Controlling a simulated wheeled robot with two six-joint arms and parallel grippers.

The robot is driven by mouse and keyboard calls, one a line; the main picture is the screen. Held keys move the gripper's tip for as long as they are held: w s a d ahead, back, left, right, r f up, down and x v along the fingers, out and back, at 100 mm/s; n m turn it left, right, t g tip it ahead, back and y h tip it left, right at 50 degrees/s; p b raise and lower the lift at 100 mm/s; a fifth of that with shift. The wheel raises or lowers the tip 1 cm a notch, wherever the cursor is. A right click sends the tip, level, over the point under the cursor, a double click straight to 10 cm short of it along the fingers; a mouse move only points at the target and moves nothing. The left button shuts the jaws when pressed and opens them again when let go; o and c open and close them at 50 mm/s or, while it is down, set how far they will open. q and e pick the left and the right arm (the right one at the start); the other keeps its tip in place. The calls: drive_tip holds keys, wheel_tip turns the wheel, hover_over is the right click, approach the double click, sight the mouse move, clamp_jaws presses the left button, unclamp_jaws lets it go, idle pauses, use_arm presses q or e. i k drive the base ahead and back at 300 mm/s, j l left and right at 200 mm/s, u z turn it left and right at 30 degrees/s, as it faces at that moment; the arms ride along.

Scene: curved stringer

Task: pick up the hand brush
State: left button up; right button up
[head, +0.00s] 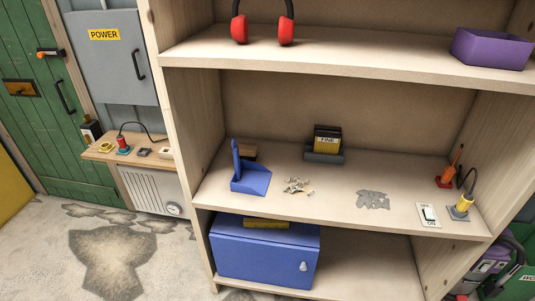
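On the middle shelf (332,199) of the wooden shelving unit stands a blue dustpan-like piece (252,181) with an upright blue part at its left. A small brown block with a dark underside (249,152) shows just behind it, partly hidden; it may be the hand brush, but I cannot tell for sure. Pale scraps (297,186) lie to the right of the blue piece. Neither of my grippers is in view.
A grey holder with a "FINE" label (325,145), a grey patch (373,200), a switch (428,214) and a yellow-topped plug (462,207) share the shelf. A blue cabinet (262,254) sits below. Red ear muffs (240,29) and a purple bin (492,49) are above.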

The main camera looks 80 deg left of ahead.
sight(249, 153)
drive_tip(key=u, duration=3.1)
